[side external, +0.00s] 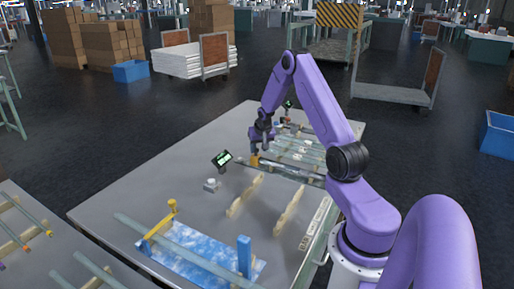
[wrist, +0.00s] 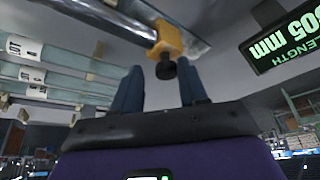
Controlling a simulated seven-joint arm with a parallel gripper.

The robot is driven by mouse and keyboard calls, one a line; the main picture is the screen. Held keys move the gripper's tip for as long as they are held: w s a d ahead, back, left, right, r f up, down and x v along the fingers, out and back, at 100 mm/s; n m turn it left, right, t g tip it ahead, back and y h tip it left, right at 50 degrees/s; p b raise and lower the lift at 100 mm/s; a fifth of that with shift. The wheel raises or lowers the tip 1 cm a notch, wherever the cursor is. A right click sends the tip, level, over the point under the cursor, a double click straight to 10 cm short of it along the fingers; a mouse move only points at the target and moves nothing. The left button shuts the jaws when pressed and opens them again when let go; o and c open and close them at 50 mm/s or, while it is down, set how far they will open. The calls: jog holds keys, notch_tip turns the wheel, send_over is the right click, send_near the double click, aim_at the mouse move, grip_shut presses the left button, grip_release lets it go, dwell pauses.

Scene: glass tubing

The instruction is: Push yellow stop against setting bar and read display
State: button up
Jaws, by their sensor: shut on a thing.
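The yellow stop (side external: 254,160) sits at the left end of a metal rail (side external: 292,171) in the side view. The wrist view shows the stop (wrist: 167,40) on the rail's end, with a black knob (wrist: 166,69) below it. My gripper (side external: 262,140) is at the stop, its fingers (wrist: 160,82) either side of the knob and shut on it. The display (side external: 222,159) stands left of the stop; in the wrist view its screen (wrist: 283,38) is cut off, with "05 mm" and "LENGTH" legible. I cannot tell which part is the setting bar or whether the stop touches it.
Several labelled glass tubes (side external: 300,148) lie behind the rail. Two wooden supports (side external: 245,195) stand in front. The table's left part is mostly clear.

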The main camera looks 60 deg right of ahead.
jog(key=o, duration=0.5)
jog(key=shift+s+d+f, duration=0.1)
jog(key=shift+s+f, duration=0.1)
jog(key=shift+s, duration=0.2)
jog(key=shift+s+d+f, duration=0.1)
jog(key=shift+s+f, duration=0.05)
jog(key=shift+s, duration=0.25)
jog(key=shift+o, duration=0.2)
jog(key=w+v, duration=0.1)
jog(key=v, duration=1.6)
jog(key=shift+a+r, duration=0.2)
jog(key=shift+r, duration=0.25)
